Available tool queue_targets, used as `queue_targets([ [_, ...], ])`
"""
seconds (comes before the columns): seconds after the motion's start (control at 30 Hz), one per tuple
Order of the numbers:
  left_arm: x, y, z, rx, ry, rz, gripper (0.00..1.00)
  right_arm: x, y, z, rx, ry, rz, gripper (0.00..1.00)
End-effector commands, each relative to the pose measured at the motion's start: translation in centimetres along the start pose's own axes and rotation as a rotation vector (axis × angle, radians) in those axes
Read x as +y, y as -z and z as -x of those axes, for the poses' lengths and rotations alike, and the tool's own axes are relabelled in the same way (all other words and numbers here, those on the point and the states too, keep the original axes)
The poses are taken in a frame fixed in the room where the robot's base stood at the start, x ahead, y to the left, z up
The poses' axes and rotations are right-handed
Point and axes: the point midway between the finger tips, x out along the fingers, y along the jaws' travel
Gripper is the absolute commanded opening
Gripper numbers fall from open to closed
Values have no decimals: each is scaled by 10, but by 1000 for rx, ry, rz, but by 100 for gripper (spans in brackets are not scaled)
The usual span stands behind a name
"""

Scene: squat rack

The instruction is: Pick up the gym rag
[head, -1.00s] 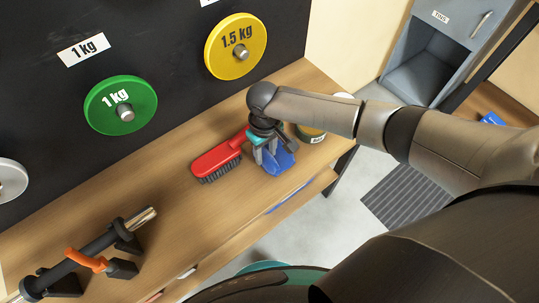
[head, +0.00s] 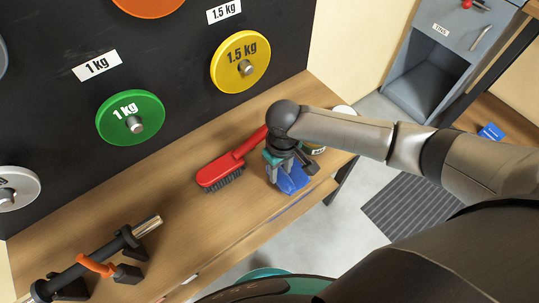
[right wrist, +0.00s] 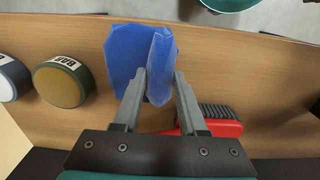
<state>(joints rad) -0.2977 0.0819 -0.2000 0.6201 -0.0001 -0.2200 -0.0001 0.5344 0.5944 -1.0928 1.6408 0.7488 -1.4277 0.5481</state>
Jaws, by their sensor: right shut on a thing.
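The gym rag is a blue cloth (head: 293,181) at the front right of the wooden shelf, under my right gripper (head: 281,181). In the right wrist view the rag (right wrist: 124,55) bunches up into a fold between the fingers of my right gripper (right wrist: 160,82), which are shut on it. The flat part of the rag spreads to the left of the fingers, over the wood. I cannot tell if its lower edge still touches the shelf. My left gripper is not in view.
A red brush (head: 222,174) lies just left of my right gripper. A tin (right wrist: 60,82) and another round container (right wrist: 10,75) stand on the rag's other side. A bar on cradles (head: 95,262) sits at the shelf's left. Weight plates (head: 130,117) hang on the black board behind.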

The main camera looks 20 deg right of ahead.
Motion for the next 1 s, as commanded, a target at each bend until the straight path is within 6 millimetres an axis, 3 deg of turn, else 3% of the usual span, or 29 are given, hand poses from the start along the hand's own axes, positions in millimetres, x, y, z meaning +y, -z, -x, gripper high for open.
queue_targets([
  [0.1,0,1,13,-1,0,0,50,0,-40,2,-7,1,1,0],
  [0.4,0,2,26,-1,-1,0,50,0,-105,1,-3,1,0,0],
  [0.63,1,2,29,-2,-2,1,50,0,-125,0,0,1,-1,0],
  [0.97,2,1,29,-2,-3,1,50,0,-128,0,1,0,0,0],
  [1.0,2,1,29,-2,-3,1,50,0,-128,0,1,0,0,40],
])
